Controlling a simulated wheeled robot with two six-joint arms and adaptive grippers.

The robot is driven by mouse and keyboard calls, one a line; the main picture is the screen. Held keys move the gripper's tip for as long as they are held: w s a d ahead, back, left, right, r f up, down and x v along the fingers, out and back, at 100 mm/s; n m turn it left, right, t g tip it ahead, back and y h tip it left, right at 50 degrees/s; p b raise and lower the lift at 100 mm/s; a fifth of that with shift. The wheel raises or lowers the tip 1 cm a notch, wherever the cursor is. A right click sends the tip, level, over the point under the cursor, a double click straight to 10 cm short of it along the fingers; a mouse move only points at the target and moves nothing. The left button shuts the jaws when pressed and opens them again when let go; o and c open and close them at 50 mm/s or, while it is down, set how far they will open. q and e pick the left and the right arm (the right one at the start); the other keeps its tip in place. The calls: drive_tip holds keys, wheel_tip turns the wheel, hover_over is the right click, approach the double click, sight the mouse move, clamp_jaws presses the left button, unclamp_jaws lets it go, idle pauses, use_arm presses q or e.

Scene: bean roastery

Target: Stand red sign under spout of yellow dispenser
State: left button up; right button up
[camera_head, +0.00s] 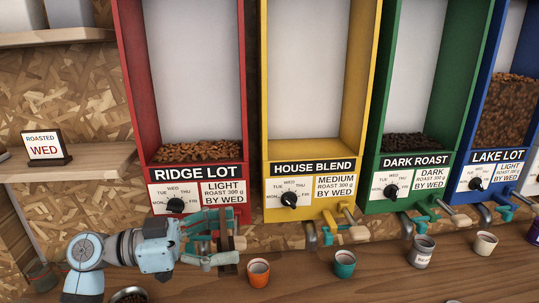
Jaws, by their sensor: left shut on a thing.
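The yellow dispenser (327,214) is labelled HOUSE BLEND and looks empty through its open front. Its metal spout (310,236) is at the lower front, with a teal and wooden lever beside it. My left gripper (222,244) is in front of the red dispenser's lower edge, left of the yellow spout. It is shut on a thin dark brown upright piece (229,262), seen nearly edge-on. Its face is hidden, so I cannot tell whether it is the red sign. No plainly red sign face shows elsewhere. My right gripper is not in view.
An orange cup (258,277) stands right of my gripper; a teal cup (344,267) stands in front of the yellow dispenser. More cups stand further right. A sign with red WED lettering (43,146) stands on the left shelf. A bowl of beans (130,295) is at lower left.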

use_arm(q)
drive_tip(key=s+a+f+n+t+y, duration=0.2)
drive_tip(key=a+n+t+y, duration=0.25)
drive_tip(key=a+t, duration=0.4)
drive_tip(key=s+a+f+g+h, duration=0.1)
drive_tip(key=s+f, duration=0.7)
drive_tip(key=f, duration=0.2)
drive_tip(key=shift+s+a+f+g, duration=0.25)
drive_tip(key=shift+s+a+g, duration=0.05)
drive_tip(key=shift+a+g, duration=0.05)
